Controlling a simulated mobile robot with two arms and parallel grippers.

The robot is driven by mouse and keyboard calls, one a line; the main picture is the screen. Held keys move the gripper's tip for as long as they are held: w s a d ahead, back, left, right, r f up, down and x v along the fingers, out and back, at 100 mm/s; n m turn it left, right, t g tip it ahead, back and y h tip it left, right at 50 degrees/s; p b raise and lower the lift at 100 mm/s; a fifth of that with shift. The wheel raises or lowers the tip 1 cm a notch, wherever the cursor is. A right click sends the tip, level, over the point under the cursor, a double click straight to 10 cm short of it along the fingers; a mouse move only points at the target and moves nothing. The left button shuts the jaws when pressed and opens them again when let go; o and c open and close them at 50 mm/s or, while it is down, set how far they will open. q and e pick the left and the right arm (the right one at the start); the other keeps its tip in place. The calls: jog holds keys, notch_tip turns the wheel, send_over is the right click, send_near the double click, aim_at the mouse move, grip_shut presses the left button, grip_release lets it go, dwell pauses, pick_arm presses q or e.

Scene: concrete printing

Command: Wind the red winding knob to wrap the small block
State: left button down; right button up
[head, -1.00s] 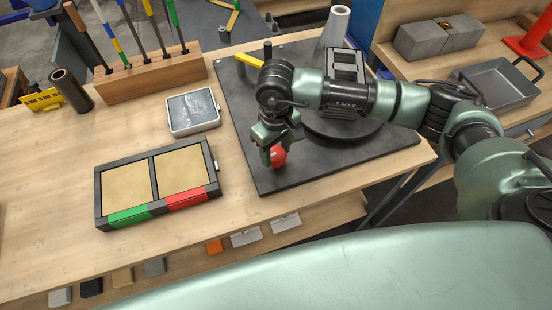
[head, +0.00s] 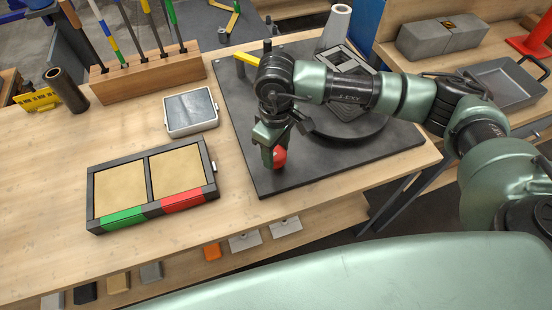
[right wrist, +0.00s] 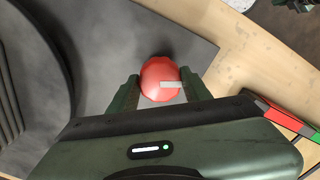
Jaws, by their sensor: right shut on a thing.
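The red winding knob (head: 280,157) sits near the front left corner of a dark base plate (head: 262,178). My right gripper (head: 272,156) is shut on it from above. In the right wrist view the round red knob (right wrist: 158,78), with a pale mark on its right side, lies between the two fingers. A dark round turntable (head: 366,134) stands on the plate, partly hidden by my right arm. A grey block with openings (head: 343,58) lies on it, set at an angle, its middle hidden by the arm. I cannot see any wrap clearly. My left gripper is not in view.
A black-framed tray with green and red fronts (head: 148,190) lies left of the plate, below a grey-topped pad (head: 190,111). A wooden tool rack (head: 146,77) stands behind. A pale cylinder (head: 337,25) stands at the plate's back.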

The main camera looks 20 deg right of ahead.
aim_at(276, 153)
jog(key=shift+n+b, duration=1.5)
jog(key=shift+b, duration=0.05)
jog(key=o, duration=2)
jog(key=shift+r, duration=0.15)
jog(key=shift+r+p, duration=0.6)
jog(key=shift+r, duration=2.25)
